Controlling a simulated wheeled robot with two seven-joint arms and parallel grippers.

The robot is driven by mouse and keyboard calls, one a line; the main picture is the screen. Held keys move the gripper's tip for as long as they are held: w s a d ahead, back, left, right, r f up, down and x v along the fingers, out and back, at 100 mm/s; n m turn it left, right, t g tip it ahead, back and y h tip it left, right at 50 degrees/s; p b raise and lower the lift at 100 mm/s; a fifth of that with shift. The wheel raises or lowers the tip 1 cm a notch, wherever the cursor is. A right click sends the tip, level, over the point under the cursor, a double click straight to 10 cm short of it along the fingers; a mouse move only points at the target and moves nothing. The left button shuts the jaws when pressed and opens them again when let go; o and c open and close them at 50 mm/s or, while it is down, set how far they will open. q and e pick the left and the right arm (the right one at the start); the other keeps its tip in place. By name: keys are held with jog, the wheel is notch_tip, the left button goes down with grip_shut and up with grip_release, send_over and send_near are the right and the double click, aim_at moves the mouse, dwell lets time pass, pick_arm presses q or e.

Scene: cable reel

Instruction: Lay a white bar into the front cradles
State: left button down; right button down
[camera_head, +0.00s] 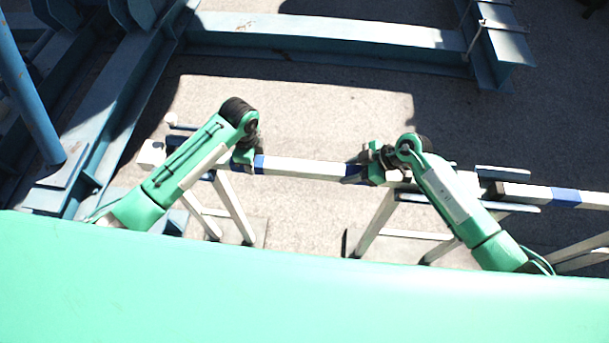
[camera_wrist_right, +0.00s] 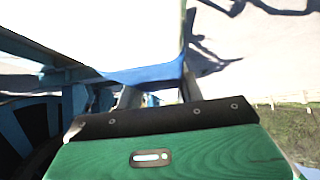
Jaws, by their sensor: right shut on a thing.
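A long white bar (camera_head: 310,168) with blue bands runs left to right above two white trestle stands. My right gripper (camera_head: 375,167) is shut on the bar at a blue band; the right wrist view shows this blue band (camera_wrist_right: 150,75) large, just beyond the fingers. My left gripper (camera_head: 247,160) is at the other blue band; its jaws are too small and hidden to read. The left stand (camera_head: 233,208) and right stand (camera_head: 375,222) are below the bar. My arms partly hide their tops, so I cannot tell whether the bar touches the cradles.
Another white bar (camera_head: 520,192) with a blue band lies at the right on a further stand. Blue steel beams (camera_head: 320,38) cross the back, and more steelwork (camera_head: 110,110) fills the left. Bare concrete ground (camera_head: 310,115) lies between the beams and the bar.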

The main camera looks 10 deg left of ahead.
pick_arm(q)
jog(key=shift+a+f+b, duration=0.1)
jog(key=shift+f+b, duration=0.25)
jog(key=shift+f, duration=0.1)
pick_arm(e)
jog(key=shift+f, duration=0.5)
pick_arm(q)
jog(key=c, duration=0.9)
grip_release()
pick_arm(e)
jog(key=c, duration=0.9)
grip_release()
jog(key=shift+r, duration=0.1)
jog(key=v, duration=1.2)
pick_arm(q)
notch_tip(320, 180, up, 12)
